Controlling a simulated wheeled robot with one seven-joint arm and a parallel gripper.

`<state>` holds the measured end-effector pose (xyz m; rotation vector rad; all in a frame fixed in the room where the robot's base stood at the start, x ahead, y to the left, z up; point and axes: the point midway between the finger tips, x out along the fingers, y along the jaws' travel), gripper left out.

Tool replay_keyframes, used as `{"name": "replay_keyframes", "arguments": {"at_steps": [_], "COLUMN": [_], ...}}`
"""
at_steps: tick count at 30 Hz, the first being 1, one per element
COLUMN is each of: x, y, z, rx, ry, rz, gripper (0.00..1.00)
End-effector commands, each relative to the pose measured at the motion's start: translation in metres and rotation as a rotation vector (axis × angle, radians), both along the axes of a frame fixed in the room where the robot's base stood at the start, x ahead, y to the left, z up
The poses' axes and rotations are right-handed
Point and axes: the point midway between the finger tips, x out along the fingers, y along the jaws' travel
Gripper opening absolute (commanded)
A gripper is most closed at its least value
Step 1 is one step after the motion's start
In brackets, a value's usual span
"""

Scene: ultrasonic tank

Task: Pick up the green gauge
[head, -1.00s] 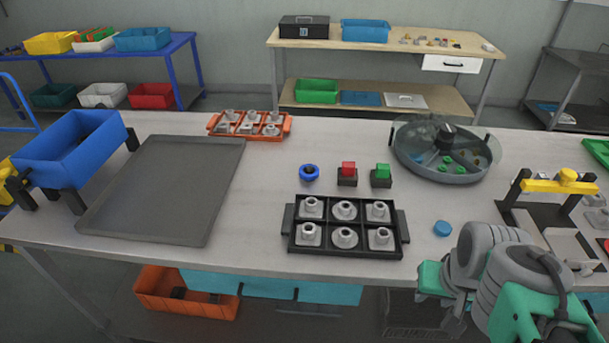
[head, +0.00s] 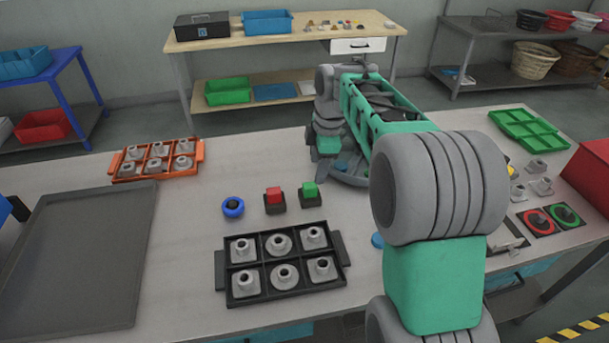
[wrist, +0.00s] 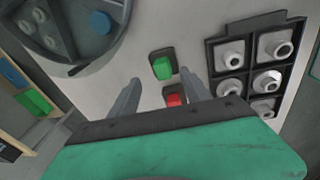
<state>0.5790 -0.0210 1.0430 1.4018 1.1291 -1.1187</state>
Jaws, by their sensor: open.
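The green gauge (head: 309,189) is a small green block in a black base, standing on the table to the right of a similar red block (head: 274,195). In the wrist view the green gauge (wrist: 162,68) shows just beyond and between the fingertips of my gripper (wrist: 159,78). My gripper is open and empty, with its fingers apart above the table. The red block (wrist: 174,99) shows between the fingers, partly hidden by the hand. Neither finger appears to touch the gauge. I cannot make out the fingers in the head view.
A black tray (head: 219,270) of grey parts stands in front of the blocks, a blue ring (head: 233,207) to their left. The round tank (wrist: 107,59) is close by, mostly hidden behind my arm in the head view. An orange tray (head: 197,151) lies behind left.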

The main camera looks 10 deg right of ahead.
Motion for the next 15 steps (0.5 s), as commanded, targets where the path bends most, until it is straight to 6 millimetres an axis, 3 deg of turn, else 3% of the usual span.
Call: {"name": "replay_keyframes", "arguments": {"at_steps": [9,15], "x": [0.005,0.009], "y": [0.021,0.023], "z": [-0.044,-0.072], "rx": [-0.001,-0.001], "ry": [0.004,0.001], "rz": [0.029,0.023], "gripper": [0.56,0.56]}}
